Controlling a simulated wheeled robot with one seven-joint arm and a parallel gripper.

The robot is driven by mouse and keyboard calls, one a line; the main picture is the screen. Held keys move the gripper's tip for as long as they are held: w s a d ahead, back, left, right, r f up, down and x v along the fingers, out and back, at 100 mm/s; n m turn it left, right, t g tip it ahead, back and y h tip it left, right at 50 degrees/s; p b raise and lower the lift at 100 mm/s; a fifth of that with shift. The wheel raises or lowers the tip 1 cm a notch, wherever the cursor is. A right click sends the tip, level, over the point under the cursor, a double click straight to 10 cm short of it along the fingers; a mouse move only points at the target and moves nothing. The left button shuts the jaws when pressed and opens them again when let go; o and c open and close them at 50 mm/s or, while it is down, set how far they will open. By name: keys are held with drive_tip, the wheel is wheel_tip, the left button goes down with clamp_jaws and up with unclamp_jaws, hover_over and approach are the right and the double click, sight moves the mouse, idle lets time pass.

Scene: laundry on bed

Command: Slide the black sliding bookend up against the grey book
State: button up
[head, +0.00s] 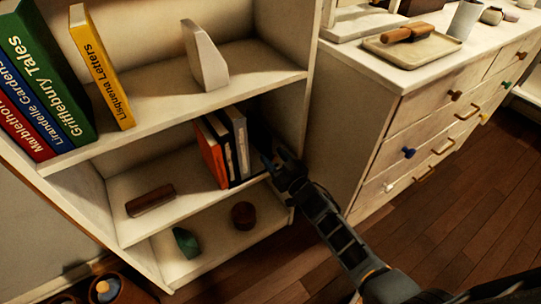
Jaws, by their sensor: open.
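On the middle shelf stands a short row of upright books, with an orange book (211,154) at the left end and a dark book beside it. The grey book (240,142) is at the right end of the row. My gripper (272,158) is open, just right of the grey book, reaching into the right end of the shelf. The black sliding bookend cannot be made out clearly; the space around my gripper is in dark shadow and partly covered by it. I cannot tell whether my gripper touches anything.
The shelf's right side panel (297,92) is close to my gripper. A brown block (150,200) lies farther left on the middle shelf. A white wedge-shaped object (204,55) and large books stand above. A drawer chest (392,120) stands to the right.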

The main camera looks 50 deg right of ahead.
sight(261, 140)
drive_tip(key=shift+x, duration=1.1)
clamp_jaws()
